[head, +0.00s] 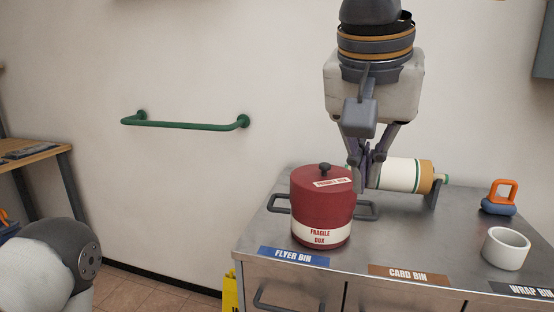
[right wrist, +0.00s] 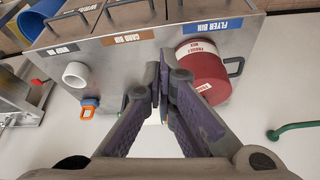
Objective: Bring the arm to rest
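My right gripper (head: 366,158) hangs from the top of the head view, fingers down, above the metal cabinet top (head: 400,228). It is just behind and right of the red pot labelled "FRAGILE BOX" (head: 322,195), by the left end of a cream roll (head: 402,173). In the right wrist view its fingertips (right wrist: 160,82) meet, with no object visible between them. The pot (right wrist: 203,78) shows beside them there. Whether the fingers touch the roll I cannot tell. My left gripper is out of view; only part of my left arm shows at lower left.
A white ring (head: 506,249) and an orange-and-blue padlock-shaped object (head: 498,198) stand at the right. The cabinet front has labelled bins: flyer (head: 294,257), card (head: 409,275) and wrap. A green rail (head: 186,124) is on the wall. A wooden table (head: 30,154) stands at far left.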

